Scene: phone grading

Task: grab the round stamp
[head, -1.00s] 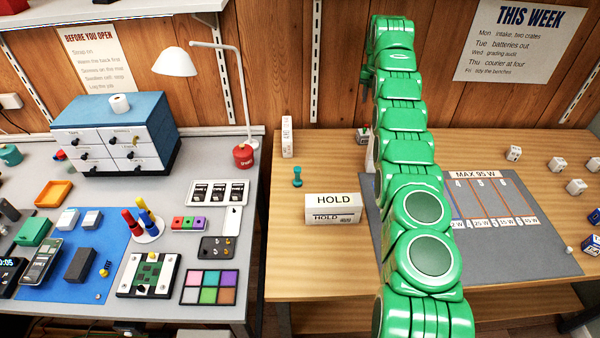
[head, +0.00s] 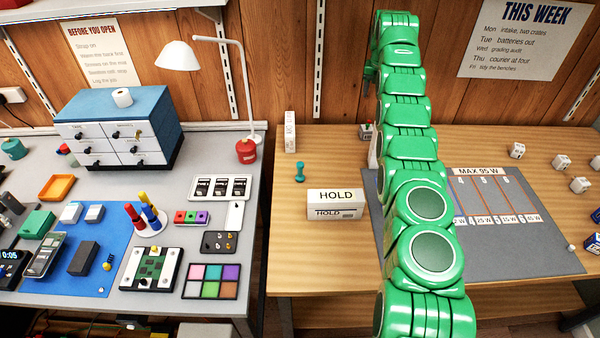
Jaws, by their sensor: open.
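A small teal upright piece with a knob top and a round foot, which looks like the round stamp (head: 300,172), stands on the wooden table in the head view. It is left of my green arm and just behind the HOLD block, clear of both. My arm rises from the bottom of the picture to the top, in front of the table.
The white HOLD block (head: 335,204) stands in front of the stamp. A tall white box (head: 290,132) stands behind it. A grey mat (head: 520,245) lies right. The crowded grey workbench (head: 225,285) is left.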

